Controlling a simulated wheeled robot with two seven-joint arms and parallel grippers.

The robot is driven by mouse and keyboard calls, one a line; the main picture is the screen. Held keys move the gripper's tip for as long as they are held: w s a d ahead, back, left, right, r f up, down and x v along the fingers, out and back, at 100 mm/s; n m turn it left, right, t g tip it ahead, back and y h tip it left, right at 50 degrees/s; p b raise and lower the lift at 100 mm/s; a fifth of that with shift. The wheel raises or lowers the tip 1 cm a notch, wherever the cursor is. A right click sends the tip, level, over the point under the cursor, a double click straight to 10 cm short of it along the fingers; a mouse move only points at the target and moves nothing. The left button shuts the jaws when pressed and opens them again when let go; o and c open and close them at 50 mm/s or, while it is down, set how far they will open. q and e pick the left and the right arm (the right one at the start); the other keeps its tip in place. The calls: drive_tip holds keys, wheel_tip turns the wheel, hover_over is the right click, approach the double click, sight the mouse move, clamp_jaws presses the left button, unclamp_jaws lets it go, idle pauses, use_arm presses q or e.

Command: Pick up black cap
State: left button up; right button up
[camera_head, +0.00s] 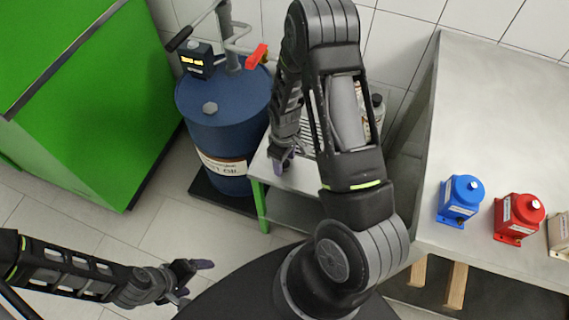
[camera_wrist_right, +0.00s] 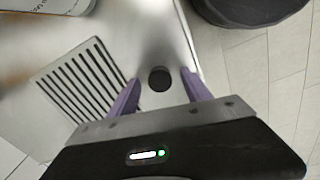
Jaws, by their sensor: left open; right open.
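The black cap (camera_wrist_right: 159,78) shows in the right wrist view as a small dark round piece on a light table (camera_wrist_right: 150,30), near the table's edge. My right gripper (camera_wrist_right: 161,98) is open, with its purple fingers on either side of the cap and apart from it; how high it is above the table I cannot tell. In the head view my right gripper (camera_head: 280,160) points down at the small table, and the cap cannot be made out there. My left gripper (camera_head: 193,279) is open and empty at the lower left, over the floor.
A slotted grate (camera_wrist_right: 80,82) lies on the table beside the right gripper. A blue oil drum (camera_head: 220,120) stands left of the small table. A metal bench (camera_head: 490,120) at the right carries a blue pump (camera_head: 460,200) and a red pump (camera_head: 518,217).

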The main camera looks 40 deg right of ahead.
idle(0.3)
clamp_jaws()
idle(0.5)
